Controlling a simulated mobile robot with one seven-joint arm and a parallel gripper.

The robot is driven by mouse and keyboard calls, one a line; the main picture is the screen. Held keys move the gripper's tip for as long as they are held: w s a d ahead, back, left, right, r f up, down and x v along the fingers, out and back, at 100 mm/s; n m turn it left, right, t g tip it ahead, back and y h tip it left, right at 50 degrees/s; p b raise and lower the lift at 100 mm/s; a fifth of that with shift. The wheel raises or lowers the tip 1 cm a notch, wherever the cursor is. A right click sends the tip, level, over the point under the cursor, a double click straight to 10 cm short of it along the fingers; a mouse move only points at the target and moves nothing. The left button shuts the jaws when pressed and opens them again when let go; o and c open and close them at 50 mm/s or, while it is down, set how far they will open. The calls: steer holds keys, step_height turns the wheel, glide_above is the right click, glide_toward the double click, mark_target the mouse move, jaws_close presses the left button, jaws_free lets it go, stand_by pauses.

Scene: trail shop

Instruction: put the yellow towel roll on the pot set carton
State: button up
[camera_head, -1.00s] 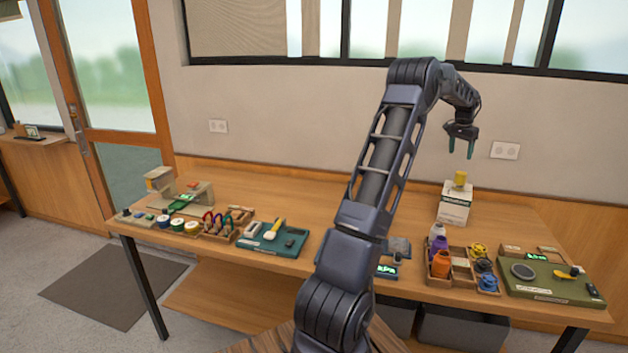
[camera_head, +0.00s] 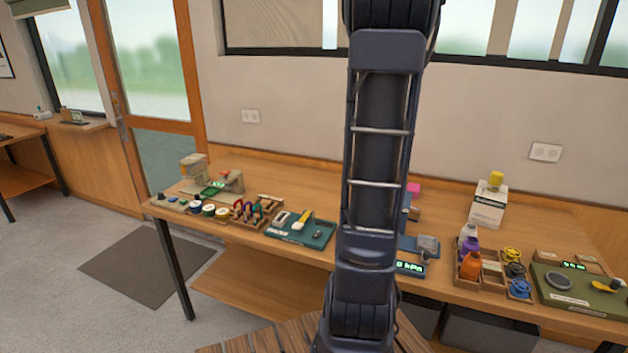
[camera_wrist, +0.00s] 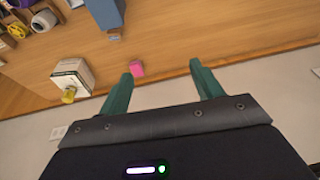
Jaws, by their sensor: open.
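The yellow towel roll (camera_head: 496,180) stands upright on top of a white carton (camera_head: 487,210) at the back right of the long table. I take this carton to be the pot set carton; its printing is too small to read. In the wrist view the yellow roll (camera_wrist: 69,96) and the white carton (camera_wrist: 78,72) show to the left of my fingers. In the head view my gripper is out of frame above.
A pink block (camera_head: 413,188) is near the table's back edge, partly behind my arm. Bottles (camera_head: 471,264) in a wooden tray and a green board (camera_head: 585,290) are at the front right.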

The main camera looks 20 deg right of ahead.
steer(key=s+a+f+n, duration=0.15)
steer(key=s+a, duration=0.25)
steer(key=a, duration=0.5)
steer(key=s+a+n, duration=0.3)
steer(key=s+a, duration=0.1)
steer(key=a, duration=0.6)
steer(key=s+a+f+n+t+y, duration=0.1)
steer(key=s+a+f+n, duration=0.3)
steer(key=s+a, duration=0.9)
step_height(320, 180, down, 4)
steer(key=shift+r+t+y, duration=0.25)
steer(key=shift+t+y, duration=0.05)
steer(key=shift+t, duration=0.1)
